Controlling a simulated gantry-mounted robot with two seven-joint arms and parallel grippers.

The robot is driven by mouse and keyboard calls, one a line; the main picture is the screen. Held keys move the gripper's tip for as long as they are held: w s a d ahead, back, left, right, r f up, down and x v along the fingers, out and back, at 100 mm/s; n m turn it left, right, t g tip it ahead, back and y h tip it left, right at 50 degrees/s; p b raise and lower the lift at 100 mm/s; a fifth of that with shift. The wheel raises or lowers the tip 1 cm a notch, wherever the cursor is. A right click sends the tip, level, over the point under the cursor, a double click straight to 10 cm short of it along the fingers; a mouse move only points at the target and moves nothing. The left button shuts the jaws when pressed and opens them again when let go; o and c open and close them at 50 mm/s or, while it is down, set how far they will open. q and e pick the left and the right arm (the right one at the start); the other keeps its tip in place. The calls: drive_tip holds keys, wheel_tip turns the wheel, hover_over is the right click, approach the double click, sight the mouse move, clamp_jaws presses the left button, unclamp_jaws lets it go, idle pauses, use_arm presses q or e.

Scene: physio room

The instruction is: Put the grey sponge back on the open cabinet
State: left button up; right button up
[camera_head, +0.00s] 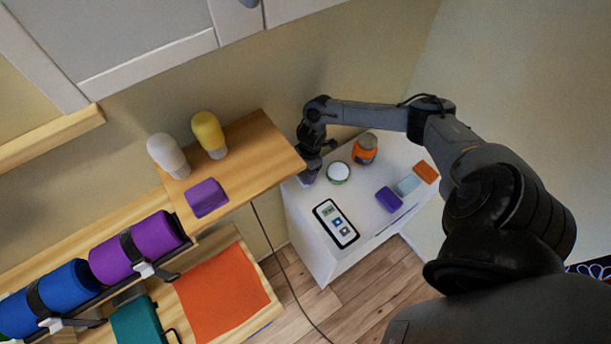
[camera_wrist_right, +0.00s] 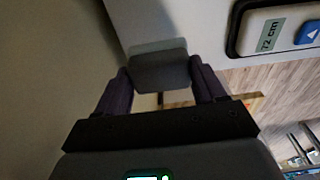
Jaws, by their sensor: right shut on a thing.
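The grey sponge (camera_wrist_right: 159,72) is between the two dark fingers of my right gripper (camera_wrist_right: 160,78) in the right wrist view. The fingers are shut on its sides. In the head view my right gripper (camera_head: 308,172) is low at the left edge of the white cabinet top (camera_head: 305,212), near the right end of a wooden shelf top (camera_head: 262,150). The sponge is mostly hidden by the gripper there; I cannot tell whether it touches the white top. I cannot tell which unit is the open cabinet. My left gripper is not in view.
The white top carries a round white-lidded jar (camera_head: 338,172), an orange jar (camera_head: 365,149), a device with a display (camera_head: 336,223), a purple block (camera_head: 389,199) and an orange block (camera_head: 426,173). The wooden top carries two bottles and a purple block (camera_head: 206,198); its right part is clear.

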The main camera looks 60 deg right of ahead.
sight(306, 176)
wheel_tip(306, 176, down, 4)
drive_tip(key=shift+a+r, duration=0.1)
drive_tip(key=shift+r, duration=0.1)
drive_tip(key=shift+f, duration=0.1)
drive_tip(key=shift+f, duration=0.15)
drive_tip(key=o, duration=1)
